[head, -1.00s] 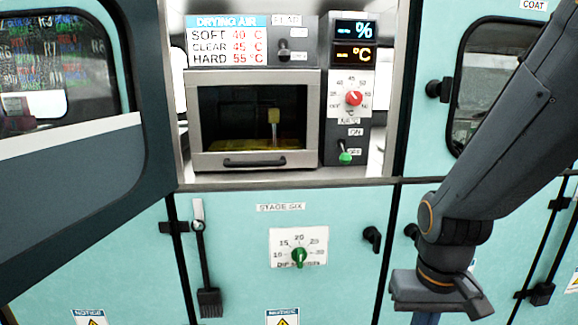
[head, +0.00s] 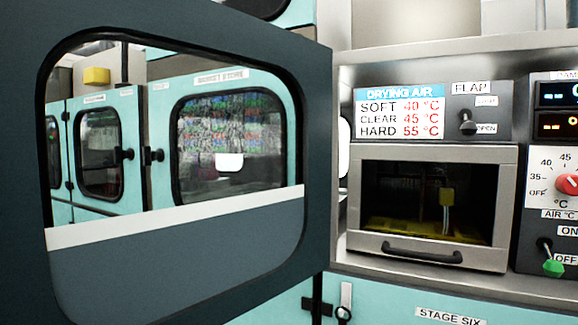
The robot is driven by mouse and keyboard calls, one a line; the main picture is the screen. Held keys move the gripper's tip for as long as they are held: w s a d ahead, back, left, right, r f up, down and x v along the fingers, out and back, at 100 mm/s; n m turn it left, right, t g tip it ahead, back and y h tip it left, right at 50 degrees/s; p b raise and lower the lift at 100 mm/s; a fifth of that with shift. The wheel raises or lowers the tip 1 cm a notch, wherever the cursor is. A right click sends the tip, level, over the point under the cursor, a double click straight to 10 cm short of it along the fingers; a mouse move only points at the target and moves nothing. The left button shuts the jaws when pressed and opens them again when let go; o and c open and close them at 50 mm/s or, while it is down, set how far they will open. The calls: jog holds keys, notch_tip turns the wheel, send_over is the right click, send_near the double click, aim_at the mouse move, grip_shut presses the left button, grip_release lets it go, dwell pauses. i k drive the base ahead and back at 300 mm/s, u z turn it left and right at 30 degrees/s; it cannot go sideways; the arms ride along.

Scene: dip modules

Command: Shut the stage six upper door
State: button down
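The stage six upper door (head: 318,150) is a dark-framed door with a large window, standing wide open on the left of the head view. Its hinge side is beside the left edge of the steel compartment. The window shows other teal cabinets and a white strip above a grey lower panel. The open compartment holds a small oven-like dryer (head: 432,262) with a dark handle. The lower panel labelled STAGE SIX (head: 450,317) shows at the bottom. My gripper is out of view.
A flap switch (head: 467,121) sits above the dryer. A red dial (head: 568,184) and a green-tipped switch (head: 552,266) are at its right. The open door's panel stands close on the left and takes up much of the view.

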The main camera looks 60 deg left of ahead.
aim_at(212, 263)
jog(key=z, duration=1.05)
jog(key=k, duration=2.65)
jog(key=u, duration=1.45)
jog(key=k, duration=0.5)
jog(key=u, duration=0.9)
jog(key=i, duration=0.6)
jog(key=z, duration=0.9)
